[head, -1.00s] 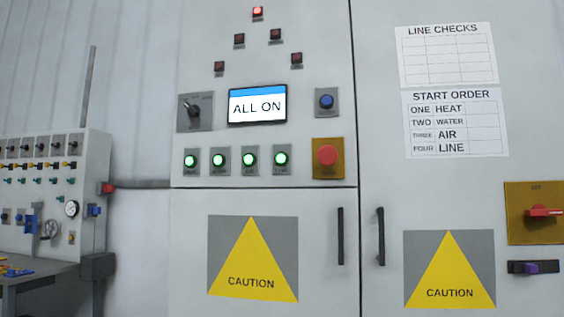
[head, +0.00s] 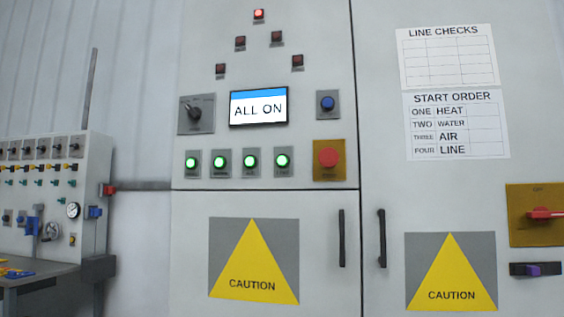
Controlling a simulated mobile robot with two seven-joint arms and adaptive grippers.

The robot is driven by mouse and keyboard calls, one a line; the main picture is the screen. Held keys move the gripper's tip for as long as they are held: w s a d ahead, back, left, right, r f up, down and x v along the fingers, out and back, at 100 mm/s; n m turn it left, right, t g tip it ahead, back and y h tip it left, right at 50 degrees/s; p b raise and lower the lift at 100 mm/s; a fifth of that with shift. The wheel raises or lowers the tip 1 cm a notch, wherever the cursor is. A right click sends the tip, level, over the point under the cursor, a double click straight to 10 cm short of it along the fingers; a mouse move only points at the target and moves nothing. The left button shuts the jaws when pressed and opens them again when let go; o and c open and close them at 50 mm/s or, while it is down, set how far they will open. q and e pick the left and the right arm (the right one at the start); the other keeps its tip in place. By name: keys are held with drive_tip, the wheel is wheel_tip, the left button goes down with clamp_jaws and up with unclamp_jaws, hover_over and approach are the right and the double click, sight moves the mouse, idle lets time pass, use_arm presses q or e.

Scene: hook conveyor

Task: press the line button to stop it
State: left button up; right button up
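A row of green lit buttons sits on the control cabinet (head: 330,30) under the display (head: 258,107), which reads "ALL ON". The rightmost lit button (head: 282,161) has a small label below it that seems to read "LINE", though it is blurred. The other lit buttons are at the left (head: 191,163), beside it (head: 220,162) and third along (head: 251,161). A red mushroom button (head: 328,158) on a yellow plate is right of the row. Neither of my grippers shows in the head view.
A rotary selector (head: 194,112) and a blue button (head: 326,102) flank the display. A red-handled switch (head: 545,214) is at the far right. Door handles (head: 342,238) stick out lower down. A side panel with levers (head: 60,190) and a bench (head: 45,274) stand at left.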

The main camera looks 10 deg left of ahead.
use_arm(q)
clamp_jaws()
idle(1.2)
